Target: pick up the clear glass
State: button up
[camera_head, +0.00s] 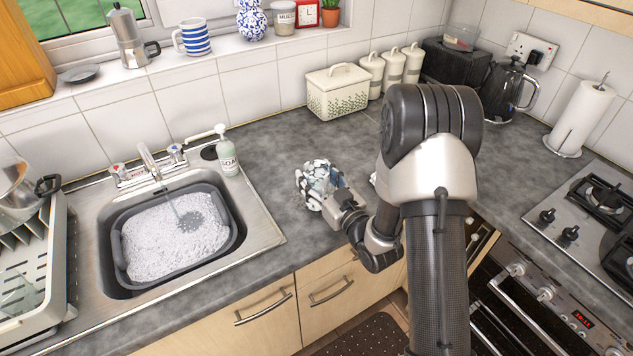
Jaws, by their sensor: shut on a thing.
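My gripper (318,186) is over the grey countertop (265,160), to the right of the sink. It is shut on the clear glass (322,178), whose see-through body shows between the fingers. The fingers cover much of the glass. I cannot tell whether its base touches the counter.
The sink (262,238) holds a grey basin (120,225) of suds, with water running from the tap (148,160). A soap bottle (227,150) stands at the sink's back right. A bread bin (338,92) and canisters (392,70) line the wall. A dish rack (52,250) is at left.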

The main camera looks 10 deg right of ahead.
notch_tip(320, 180, up, 18)
jog(key=p, duration=0.5)
dwell(0.3)
jog(key=f+m+h, duration=0.1)
jog(key=h, duration=0.1)
jog(key=f+m+h, duration=0.2)
jog(key=h, duration=0.1)
jog(key=shift+s+m+t+h, duration=0.2)
jog(key=shift+m+t+h, duration=0.1)
jog(key=shift+t, duration=0.1)
jog(key=shift+w, duration=0.1)
dwell(0.3)
